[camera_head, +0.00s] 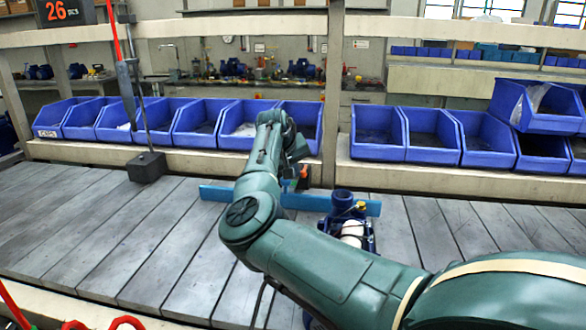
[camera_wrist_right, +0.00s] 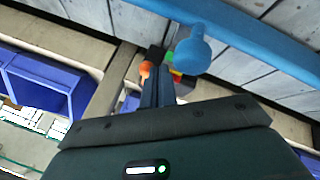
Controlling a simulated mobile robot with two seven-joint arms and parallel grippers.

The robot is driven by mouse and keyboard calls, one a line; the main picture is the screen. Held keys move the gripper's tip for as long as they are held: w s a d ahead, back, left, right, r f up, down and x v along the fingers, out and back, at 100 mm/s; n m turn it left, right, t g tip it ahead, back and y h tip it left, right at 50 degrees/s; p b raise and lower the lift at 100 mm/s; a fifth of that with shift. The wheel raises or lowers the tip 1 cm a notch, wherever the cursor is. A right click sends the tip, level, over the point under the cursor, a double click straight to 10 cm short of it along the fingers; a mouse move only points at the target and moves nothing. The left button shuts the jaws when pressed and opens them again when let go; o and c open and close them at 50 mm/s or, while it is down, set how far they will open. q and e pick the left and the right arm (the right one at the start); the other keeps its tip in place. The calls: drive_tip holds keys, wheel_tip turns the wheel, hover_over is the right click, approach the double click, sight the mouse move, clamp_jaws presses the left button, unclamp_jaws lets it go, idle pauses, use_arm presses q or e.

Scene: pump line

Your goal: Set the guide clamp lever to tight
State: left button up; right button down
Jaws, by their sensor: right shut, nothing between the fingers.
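The blue guide rail (camera_head: 335,203) runs across the slatted conveyor, partly behind my right arm. It also shows in the right wrist view (camera_wrist_right: 255,45), with a rounded blue post (camera_wrist_right: 192,52) at its side. A small orange piece (camera_head: 305,172), likely the clamp lever, shows by my right gripper (camera_head: 296,157). In the wrist view orange (camera_wrist_right: 145,70) shows close beside the dark fingers (camera_wrist_right: 157,60), with small green, yellow and red patches near them. The fingers are shut and empty; contact with the lever and its setting cannot be told. My left gripper is out of view.
A blue pump (camera_head: 345,228) stands on the conveyor (camera_head: 130,235) just in front of the rail. Blue bins (camera_head: 205,122) line the far ledge. A dark block with a pole (camera_head: 147,166) stands at left. The left conveyor surface is mostly clear.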

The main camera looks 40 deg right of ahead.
use_arm(q)
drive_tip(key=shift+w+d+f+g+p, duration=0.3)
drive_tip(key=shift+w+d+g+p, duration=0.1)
drive_tip(key=shift+p, duration=0.35)
use_arm(e)
drive_tip(key=shift+s+d+r+n, duration=0.1)
drive_tip(key=shift+s+r+n, duration=0.05)
drive_tip(key=shift+s+n, duration=0.15)
